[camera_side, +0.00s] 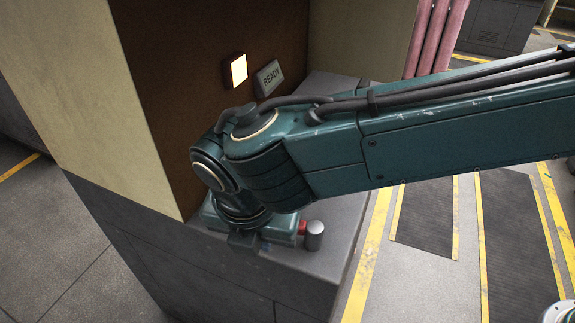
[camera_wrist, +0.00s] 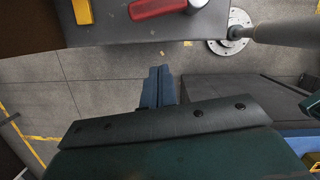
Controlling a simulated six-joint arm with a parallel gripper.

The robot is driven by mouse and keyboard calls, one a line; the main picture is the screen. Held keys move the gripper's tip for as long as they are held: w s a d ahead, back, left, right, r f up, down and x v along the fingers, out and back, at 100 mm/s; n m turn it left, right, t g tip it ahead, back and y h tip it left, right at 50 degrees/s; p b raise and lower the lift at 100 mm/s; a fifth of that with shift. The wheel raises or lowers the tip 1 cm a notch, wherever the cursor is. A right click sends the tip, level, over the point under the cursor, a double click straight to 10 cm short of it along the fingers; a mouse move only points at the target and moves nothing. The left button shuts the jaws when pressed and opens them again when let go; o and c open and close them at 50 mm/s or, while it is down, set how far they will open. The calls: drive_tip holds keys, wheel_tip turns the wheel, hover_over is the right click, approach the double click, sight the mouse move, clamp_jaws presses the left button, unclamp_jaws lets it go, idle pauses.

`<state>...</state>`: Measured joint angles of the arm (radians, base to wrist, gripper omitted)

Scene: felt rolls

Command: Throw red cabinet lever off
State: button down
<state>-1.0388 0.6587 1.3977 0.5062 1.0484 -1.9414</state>
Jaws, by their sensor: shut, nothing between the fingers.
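The red lever (camera_wrist: 157,8) lies across the grey ledge at the top of the wrist view, with a grey end piece at its right. In the side view only a small red part (camera_side: 303,227) shows beside a short grey cylinder (camera_side: 314,236); my wrist hides the rest. My gripper (camera_wrist: 157,88) is shut, its blue fingers together and empty. In the wrist view the fingertips show below the ledge's edge, apart from the lever. In the side view my arm's end hides most of the gripper.
A yellow piece (camera_wrist: 75,11) sits left of the red lever. Above the ledge (camera_side: 330,215), a lit square lamp (camera_side: 237,70) and a READY sign (camera_side: 270,77) are on the brown panel. A round floor flange (camera_wrist: 230,45) with a grey pole stands at right.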

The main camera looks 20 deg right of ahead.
drive_tip(key=shift+w+d+f, duration=0.5)
drive_tip(key=shift+w+f, duration=0.2)
drive_tip(key=shift+f, duration=0.1)
drive_tip(key=shift+w+d+f, duration=0.5)
drive_tip(key=shift+w+f, duration=0.25)
drive_tip(key=shift+f, duration=0.1)
drive_tip(key=shift+w+d+f, duration=0.5)
drive_tip(key=shift+w+f, duration=0.2)
drive_tip(key=shift+f, duration=0.1)
drive_tip(key=shift+w+d+m, duration=0.4)
drive_tip(key=shift+w, duration=0.45)
